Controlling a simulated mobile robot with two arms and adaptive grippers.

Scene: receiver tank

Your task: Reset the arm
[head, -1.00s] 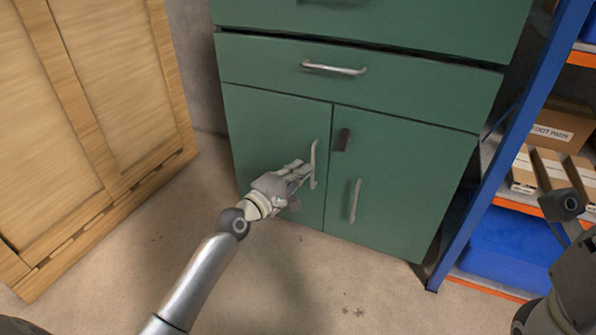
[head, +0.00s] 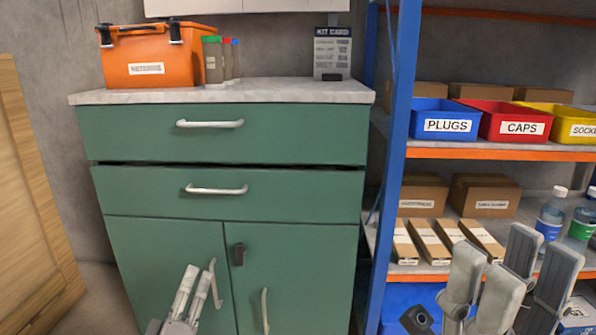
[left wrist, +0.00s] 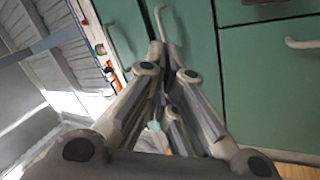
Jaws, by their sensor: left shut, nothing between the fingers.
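My left gripper (head: 196,276) is at the bottom of the head view, in front of the green cabinet's left door (head: 160,250). Its two fingers are together and empty. The left door's handle (head: 213,282) stands just right of the fingertips; I cannot tell whether they touch. In the left wrist view the closed fingertips (left wrist: 157,52) point toward a pale handle (left wrist: 162,22) on a green door. My right gripper (head: 513,268) is at the lower right of the head view, pointing up, with its fingers spread apart and empty, in front of the shelving.
The cabinet's worktop (head: 270,93) holds an orange case (head: 155,62), several small bottles and a card stand (head: 332,50). A blue shelf post (head: 398,130) stands right of the cabinet, with bins and boxes behind. A wooden panel (head: 30,210) is at left.

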